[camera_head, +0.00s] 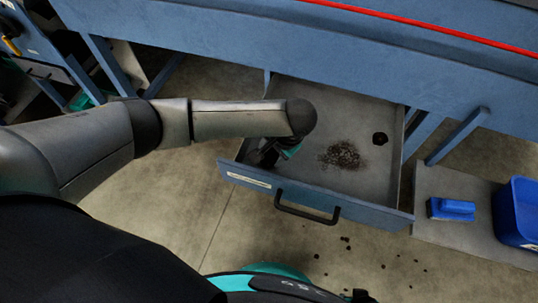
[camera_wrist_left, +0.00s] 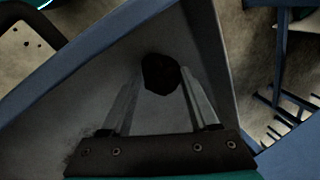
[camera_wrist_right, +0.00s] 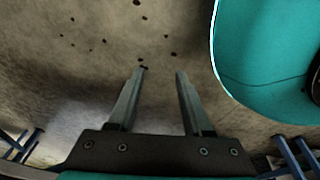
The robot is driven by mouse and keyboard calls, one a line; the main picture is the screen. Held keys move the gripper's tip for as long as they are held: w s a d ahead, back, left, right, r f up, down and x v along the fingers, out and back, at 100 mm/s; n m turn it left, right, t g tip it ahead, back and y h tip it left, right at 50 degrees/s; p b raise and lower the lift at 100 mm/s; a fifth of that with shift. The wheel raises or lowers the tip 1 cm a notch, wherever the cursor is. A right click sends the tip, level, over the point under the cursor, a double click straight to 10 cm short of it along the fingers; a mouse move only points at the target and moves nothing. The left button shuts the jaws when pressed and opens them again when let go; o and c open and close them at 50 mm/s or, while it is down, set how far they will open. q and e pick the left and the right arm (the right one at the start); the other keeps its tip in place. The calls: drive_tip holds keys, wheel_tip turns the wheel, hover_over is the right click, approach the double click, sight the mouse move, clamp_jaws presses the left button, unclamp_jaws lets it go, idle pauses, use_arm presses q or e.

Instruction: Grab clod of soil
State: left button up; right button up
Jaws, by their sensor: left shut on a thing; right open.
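A dark, lumpy clod of soil (camera_wrist_left: 160,76) sits between the fingertips of my left gripper (camera_wrist_left: 163,70) in the left wrist view, near the drawer's corner. The gripper is shut on it. Another dark clod (camera_head: 380,138) lies at the right of the drawer floor. My right gripper (camera_wrist_right: 160,72) is open and empty above the concrete floor in the right wrist view.
Loose crumbled soil (camera_head: 342,155) lies mid-drawer. The drawer front has a dark handle (camera_head: 306,214). To the right are a blue brush-like block (camera_head: 451,209) and a blue bin (camera_head: 518,212). Several small crumbs dot the floor (camera_head: 350,262). The blue machine frame (camera_head: 200,30) stands behind.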

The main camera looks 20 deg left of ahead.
use_arm(q)
drive_tip(key=c, duration=0.3)
drive_tip(key=shift+c, duration=0.2)
